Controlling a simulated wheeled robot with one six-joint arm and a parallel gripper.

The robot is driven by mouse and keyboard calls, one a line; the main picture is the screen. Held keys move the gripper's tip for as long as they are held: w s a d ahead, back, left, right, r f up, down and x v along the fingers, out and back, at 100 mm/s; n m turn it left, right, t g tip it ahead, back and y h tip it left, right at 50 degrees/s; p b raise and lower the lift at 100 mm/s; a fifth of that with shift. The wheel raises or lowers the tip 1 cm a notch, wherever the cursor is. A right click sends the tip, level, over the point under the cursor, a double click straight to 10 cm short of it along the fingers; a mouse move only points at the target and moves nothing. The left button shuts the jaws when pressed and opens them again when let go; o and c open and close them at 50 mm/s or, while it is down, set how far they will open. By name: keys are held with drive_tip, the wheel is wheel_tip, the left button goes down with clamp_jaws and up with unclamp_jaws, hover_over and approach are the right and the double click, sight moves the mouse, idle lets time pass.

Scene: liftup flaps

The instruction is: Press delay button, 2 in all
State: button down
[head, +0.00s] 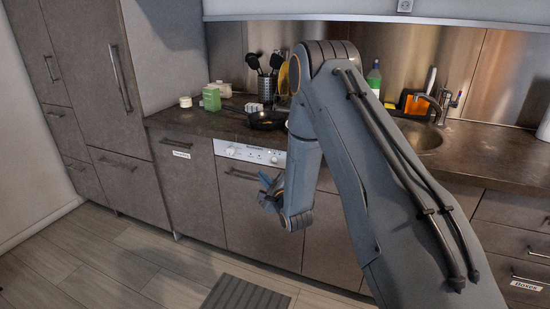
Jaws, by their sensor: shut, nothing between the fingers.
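The dishwasher's white control panel (249,151) shows below the counter in the head view, with small knobs and buttons. I cannot tell which is the delay button at this size. Its right end is hidden behind my arm. My gripper (264,179) is in front of the dishwasher door (250,220), a little below the panel. It is shut and empty. It looks apart from the panel, but I cannot tell its distance from the door.
The dark counter (480,150) holds a black pan (266,121), a green box (211,99), a utensil holder (265,88) and a sink (420,137). Tall cabinets (95,70) stand at left. A dark mat (245,294) lies on the otherwise clear floor.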

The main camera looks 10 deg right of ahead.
sight(274, 160)
idle(0.4)
drive_tip(key=shift+w+d+b, duration=0.6)
drive_tip(key=shift+w+d, duration=0.25)
drive_tip(key=shift+w, duration=0.35)
drive_tip(key=shift+w+d+b, duration=0.55)
drive_tip(key=shift+w+d, duration=0.3)
drive_tip(key=shift+w, duration=0.3)
drive_tip(key=shift+w+d+b, duration=0.6)
drive_tip(key=shift+w+d, duration=0.25)
drive_tip(key=shift+w, duration=0.35)
drive_tip(key=shift+w+d, duration=0.25)
drive_tip(key=shift+w, duration=0.15)
drive_tip(key=shift+w+d+b, duration=0.2)
drive_tip(key=shift+w+b, duration=0.05)
drive_tip(key=shift+b, duration=0.05)
idle(0.4)
drive_tip(key=shift+s+a+p, duration=0.4)
drive_tip(key=shift+s+a, duration=0.05)
drive_tip(key=shift+s, duration=0.15)
